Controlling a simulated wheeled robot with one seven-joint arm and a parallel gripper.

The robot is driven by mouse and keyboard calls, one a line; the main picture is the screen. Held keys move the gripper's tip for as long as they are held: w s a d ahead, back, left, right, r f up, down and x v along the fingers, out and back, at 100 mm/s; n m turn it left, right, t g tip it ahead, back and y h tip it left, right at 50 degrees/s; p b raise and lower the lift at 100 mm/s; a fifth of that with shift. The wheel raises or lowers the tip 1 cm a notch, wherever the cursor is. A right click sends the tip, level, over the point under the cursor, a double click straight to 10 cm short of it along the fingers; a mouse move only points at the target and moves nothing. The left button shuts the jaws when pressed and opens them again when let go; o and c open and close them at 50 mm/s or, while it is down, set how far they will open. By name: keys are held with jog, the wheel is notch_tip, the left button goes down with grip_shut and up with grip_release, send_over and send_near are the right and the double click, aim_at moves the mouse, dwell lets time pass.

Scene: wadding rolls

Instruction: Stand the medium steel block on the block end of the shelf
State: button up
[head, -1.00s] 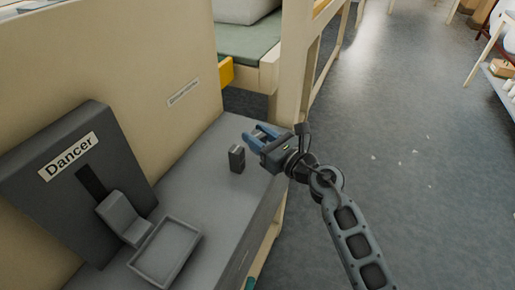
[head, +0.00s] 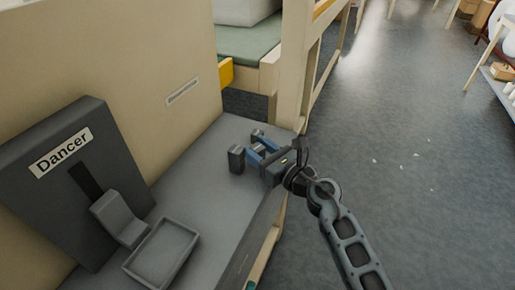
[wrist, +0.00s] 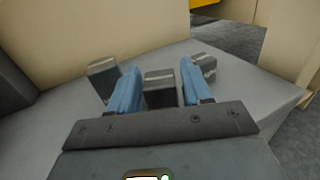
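Three dark steel blocks with lighter tops are at the far end of the grey shelf (head: 205,185), near the small wall label. In the wrist view, one block (wrist: 159,90) is between my blue fingers, with a narrow gap on each side. Another block (wrist: 103,80) is just outside the left finger, and a third block (wrist: 205,68) is partly hidden by the right finger. I cannot tell surely which is the medium one. My gripper (head: 257,148) is open, low at the shelf's right edge, pointing left. The left block (head: 237,159) also shows in the head view.
A dark stand labelled "Dancer" (head: 60,190) with a grey cradle (head: 119,219) and a shallow grey tray (head: 162,252) occupy the near part of the shelf. A cream panel (head: 140,60) rises behind. Bare shelf lies between tray and blocks.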

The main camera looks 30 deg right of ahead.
jog(key=shift+r, duration=0.2)
jog(key=v, duration=1.2)
jog(key=shift+b, duration=0.35)
jog(key=s+a+r+n+g+h, duration=0.1)
jog(key=s+a+n, duration=0.1)
jog(key=s+n, duration=0.9)
jog(key=s+a+r+n+g+h, duration=0.1)
jog(key=s+a+r+n, duration=0.1)
jog(key=s+n, duration=0.9)
jog(key=s+a+r+n+h, duration=0.2)
jog(key=s+n, duration=0.9)
jog(key=shift+s+a+g, duration=0.3)
jog(key=shift+a+g, duration=0.05)
jog(key=shift+g, duration=0.05)
